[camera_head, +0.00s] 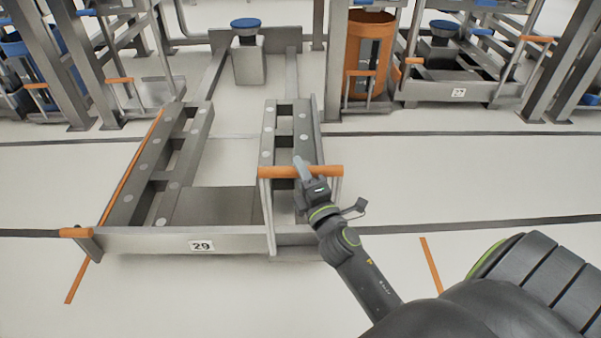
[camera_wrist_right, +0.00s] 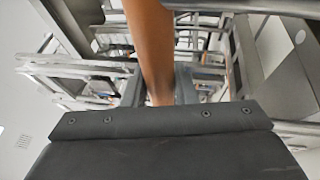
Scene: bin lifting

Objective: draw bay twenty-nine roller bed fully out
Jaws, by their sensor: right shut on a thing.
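The bay twenty-nine roller bed (camera_head: 210,241) is a grey metal frame with roller-studded side rails and a white "29" plate (camera_head: 201,246) on its front beam. It extends out of the rack over the pale floor. An orange handle bar (camera_head: 276,172) stands on posts at its right front. My right gripper (camera_head: 303,172) is shut on this bar, and the orange bar also shows close up in the right wrist view (camera_wrist_right: 150,45). The fingertips are partly hidden there. My left gripper is not in view.
An orange bin (camera_head: 370,45) stands in the rack to the right of the bed. Another bay (camera_head: 457,93) lies further right. Orange floor marks lie at the left (camera_head: 77,280) and right (camera_head: 431,265) of the bed's front. The floor in front is clear.

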